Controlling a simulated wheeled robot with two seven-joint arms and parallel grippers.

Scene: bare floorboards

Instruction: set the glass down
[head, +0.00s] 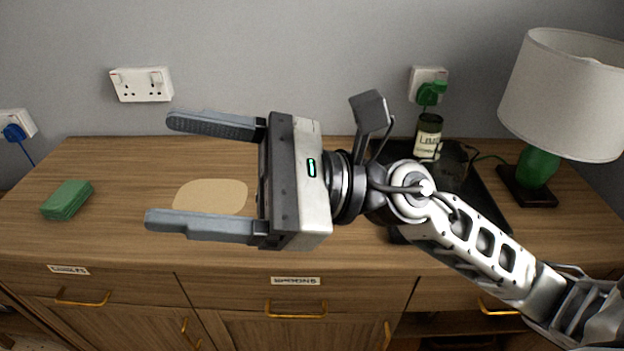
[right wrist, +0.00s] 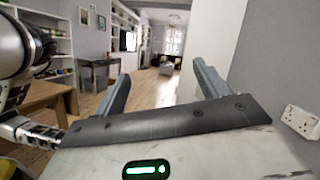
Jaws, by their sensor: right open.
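My right gripper (head: 160,170) is open and empty, reaching left above the wooden sideboard (head: 130,160). Its two fingers are wide apart, and they also show in the right wrist view (right wrist: 162,85) with nothing between them. A see-through, dark-looking vessel (head: 455,160), perhaps the glass, stands on the black tray (head: 486,192), partly behind my right arm. It is well to the right of the gripper and apart from it. A flat tan oval mat (head: 210,196) lies on the sideboard, seen between the fingers. My left gripper is not in view.
A dark labelled jar (head: 428,137) stands on the tray. A lamp (head: 538,165) with a white shade stands at the right end. A green block (head: 67,200) lies at the left. The top between block and mat is clear. Wall sockets (head: 141,84) are behind.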

